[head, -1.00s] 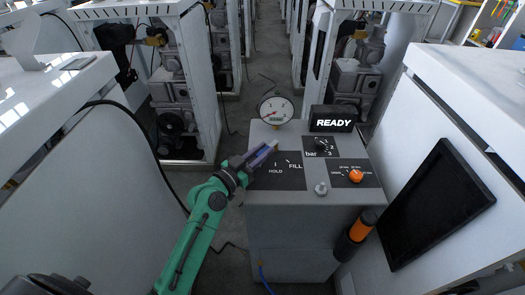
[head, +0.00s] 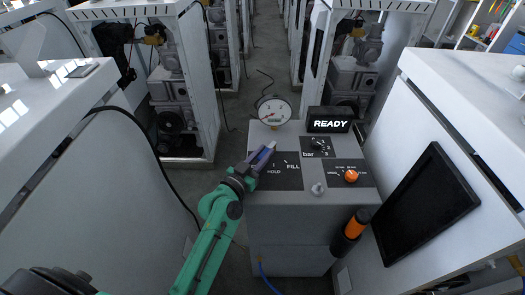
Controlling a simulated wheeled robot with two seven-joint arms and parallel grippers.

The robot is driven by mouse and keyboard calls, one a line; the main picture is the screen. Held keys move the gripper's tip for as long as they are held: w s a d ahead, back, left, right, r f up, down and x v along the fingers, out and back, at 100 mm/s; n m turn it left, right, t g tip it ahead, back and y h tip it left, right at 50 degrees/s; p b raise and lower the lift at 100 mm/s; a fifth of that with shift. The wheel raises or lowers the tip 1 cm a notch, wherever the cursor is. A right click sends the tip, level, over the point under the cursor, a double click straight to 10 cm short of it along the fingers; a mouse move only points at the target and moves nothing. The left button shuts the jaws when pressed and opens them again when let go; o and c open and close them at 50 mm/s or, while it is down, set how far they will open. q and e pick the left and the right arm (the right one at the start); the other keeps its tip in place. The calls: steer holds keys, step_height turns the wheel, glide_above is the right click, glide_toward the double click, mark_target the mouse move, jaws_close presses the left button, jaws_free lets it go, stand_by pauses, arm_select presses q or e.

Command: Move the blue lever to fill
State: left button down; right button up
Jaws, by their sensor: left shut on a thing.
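A grey dispenser console (head: 300,215) stands in the middle of the head view. A black panel (head: 283,182) on its top left carries the marks HOLD and FILL. My left gripper (head: 262,154) is over the upper left of this panel, shut on the blue lever, of which the fingers hide most. The lever's exact angle against the marks cannot be made out. My right gripper does not show.
A round gauge (head: 273,111) and a black READY display (head: 329,119) stand at the console's back. A black bar knob (head: 317,144), an orange knob (head: 351,176) and a silver button (head: 318,189) are to the right. White cabinets flank both sides.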

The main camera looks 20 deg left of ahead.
arm_select(q)
steer(key=c, duration=0.7)
jaws_free()
steer(key=b+v, duration=0.3)
steer(key=v, duration=1.1)
steer(key=shift+s+a+r, duration=0.1)
steer(key=shift+s+a, duration=0.05)
steer(key=shift+s, duration=0.15)
